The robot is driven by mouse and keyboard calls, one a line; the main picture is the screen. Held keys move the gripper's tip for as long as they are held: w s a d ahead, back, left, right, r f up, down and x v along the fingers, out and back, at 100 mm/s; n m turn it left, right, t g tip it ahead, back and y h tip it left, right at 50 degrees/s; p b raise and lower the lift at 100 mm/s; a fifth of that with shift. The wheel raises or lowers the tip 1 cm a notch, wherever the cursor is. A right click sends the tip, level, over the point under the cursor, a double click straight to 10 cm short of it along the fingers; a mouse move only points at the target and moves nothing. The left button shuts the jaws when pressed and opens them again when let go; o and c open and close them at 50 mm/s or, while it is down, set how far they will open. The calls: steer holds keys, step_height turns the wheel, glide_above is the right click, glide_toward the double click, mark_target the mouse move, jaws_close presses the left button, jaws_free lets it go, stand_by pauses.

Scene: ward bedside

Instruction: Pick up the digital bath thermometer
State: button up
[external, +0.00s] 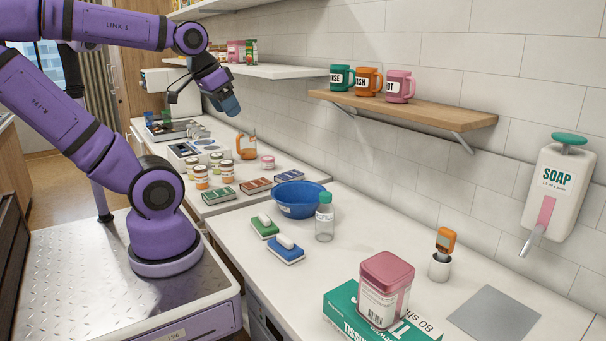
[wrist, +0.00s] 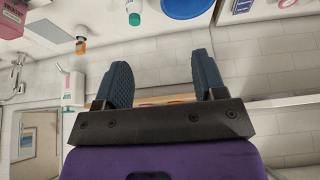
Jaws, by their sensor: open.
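The digital bath thermometer (external: 446,240) has an orange head with a small dark display. It stands upright in a small white cup (external: 439,266) on the counter at the right, and its lower part is hidden in the cup. In the wrist view the orange thermometer (wrist: 81,46) shows small at the upper left. My gripper (external: 229,106) is raised over the far part of the counter, well away from the thermometer. In the wrist view its two dark fingers (wrist: 164,75) are apart with nothing held between them.
A pink-lidded jar (external: 386,290) on a tissue box (external: 343,313) stands in front of the cup. A grey mat (external: 494,316) lies to its right. A clear bottle (external: 324,220) and blue bowl (external: 299,198) stand left. A wooden shelf (external: 430,113) with mugs and a soap dispenser (external: 562,185) are above.

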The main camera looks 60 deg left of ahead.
steer(key=shift+o, duration=1.4)
